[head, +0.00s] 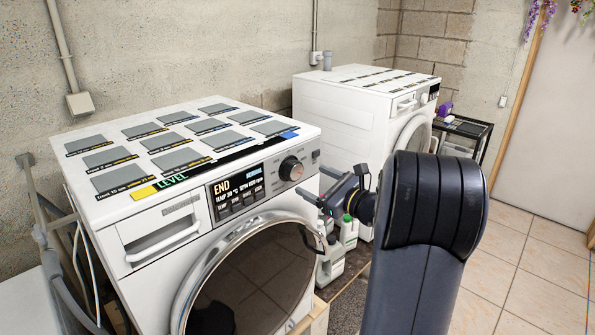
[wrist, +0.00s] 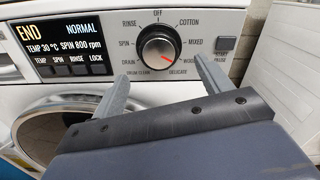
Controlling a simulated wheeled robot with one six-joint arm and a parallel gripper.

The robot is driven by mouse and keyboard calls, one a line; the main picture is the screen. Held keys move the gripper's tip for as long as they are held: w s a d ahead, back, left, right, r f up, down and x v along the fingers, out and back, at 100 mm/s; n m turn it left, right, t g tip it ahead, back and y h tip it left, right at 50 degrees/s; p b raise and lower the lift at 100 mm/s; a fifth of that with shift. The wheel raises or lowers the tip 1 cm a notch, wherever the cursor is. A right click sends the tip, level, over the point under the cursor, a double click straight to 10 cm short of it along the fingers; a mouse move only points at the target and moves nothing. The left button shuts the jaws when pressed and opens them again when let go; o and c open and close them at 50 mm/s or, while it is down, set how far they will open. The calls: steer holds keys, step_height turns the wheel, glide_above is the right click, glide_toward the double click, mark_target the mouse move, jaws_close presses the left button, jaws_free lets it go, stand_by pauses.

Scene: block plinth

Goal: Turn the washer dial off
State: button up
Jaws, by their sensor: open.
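The washer dial (head: 291,168) is a round silver-and-black knob on the front panel of the near white washer (head: 150,210). In the wrist view the dial (wrist: 157,48) has a red mark pointing to the lower right, toward the label that starts "WOO". The OFF label (wrist: 158,13) is straight above the knob. My gripper (head: 309,180) is open and empty, in front of the panel and apart from the dial. In the wrist view its two fingers (wrist: 161,69) spread below the dial, one to the lower left and one to the lower right.
The washer's display (wrist: 65,37) reads END and NORMAL. Its round door (head: 250,275) is below the panel. A second white machine (head: 345,110) stands to the right, with bottles (head: 348,230) on the floor between. Tiled floor (head: 530,270) lies open at right.

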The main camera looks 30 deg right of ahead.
mark_target(297, 174)
steer(key=p+x, duration=0.1)
steer(key=x, duration=0.5)
steer(key=shift+w+a, duration=0.1)
steer(key=shift+w, duration=0.15)
steer(key=c, duration=1)
steer(key=shift+f+b, duration=0.15)
steer(key=shift+b, duration=0.2)
